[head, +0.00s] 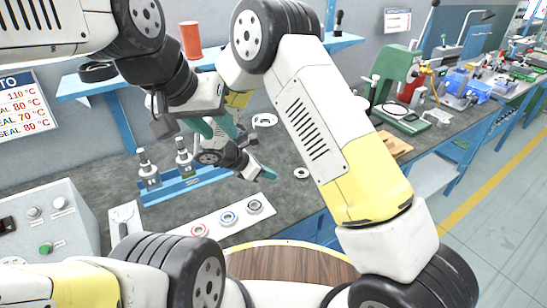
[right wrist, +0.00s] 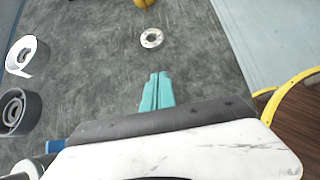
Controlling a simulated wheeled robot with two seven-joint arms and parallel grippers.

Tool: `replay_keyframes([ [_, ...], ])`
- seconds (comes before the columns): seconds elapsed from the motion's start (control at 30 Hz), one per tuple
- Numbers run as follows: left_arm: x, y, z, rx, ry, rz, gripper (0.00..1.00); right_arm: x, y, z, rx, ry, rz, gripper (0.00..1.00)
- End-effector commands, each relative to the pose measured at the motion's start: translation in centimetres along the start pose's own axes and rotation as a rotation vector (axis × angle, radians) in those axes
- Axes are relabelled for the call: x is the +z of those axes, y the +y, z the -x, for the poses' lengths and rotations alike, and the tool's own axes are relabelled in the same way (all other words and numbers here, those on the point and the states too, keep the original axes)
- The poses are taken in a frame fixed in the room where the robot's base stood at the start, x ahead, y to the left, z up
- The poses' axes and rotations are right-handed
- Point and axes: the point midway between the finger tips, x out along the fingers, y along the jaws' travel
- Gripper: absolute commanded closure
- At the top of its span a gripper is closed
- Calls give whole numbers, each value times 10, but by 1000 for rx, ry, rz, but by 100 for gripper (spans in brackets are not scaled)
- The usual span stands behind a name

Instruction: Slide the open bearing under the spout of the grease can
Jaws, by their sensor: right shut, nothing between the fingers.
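The open bearing, a small pale ring (head: 301,173), lies flat on the dark bench top. In the right wrist view it (right wrist: 152,38) lies just beyond my right fingertips, with a gap between. My right gripper (head: 268,174) is shut and empty, low over the bench; its teal fingers (right wrist: 157,92) are together. My left gripper (head: 218,126) hangs further back and left, its teal fingers apart and empty. A yellow object (right wrist: 143,3) is cut off at the top of the right wrist view; I cannot tell if it is the grease can. My right arm hides part of the bench.
A white tray (head: 232,229) with several bearings lies at the front of the bench. A blue rack (head: 190,184) holds metal tools. A white ring (head: 265,119) lies further back; a dark ring (right wrist: 18,110) shows in the right wrist view. A green press (head: 395,75) stands right.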

Motion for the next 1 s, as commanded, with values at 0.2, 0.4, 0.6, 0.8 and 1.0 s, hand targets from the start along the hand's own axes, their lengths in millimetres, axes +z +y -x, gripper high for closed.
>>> replay_keyframes([
  [0.2,0,0,0,0,0,0,64,0,-2,-50,-6,1,0,100],
  [0.4,0,0,0,0,0,0,64,16,-1,-78,-3,0,-4,100],
  [0.6,0,0,0,0,0,0,64,27,-1,-89,-1,1,-3,100],
  [0.8,0,0,0,0,0,0,64,29,-1,-91,-1,1,-2,100],
  [1.0,0,0,0,0,0,0,64,29,-1,-91,-1,1,-3,100],
])
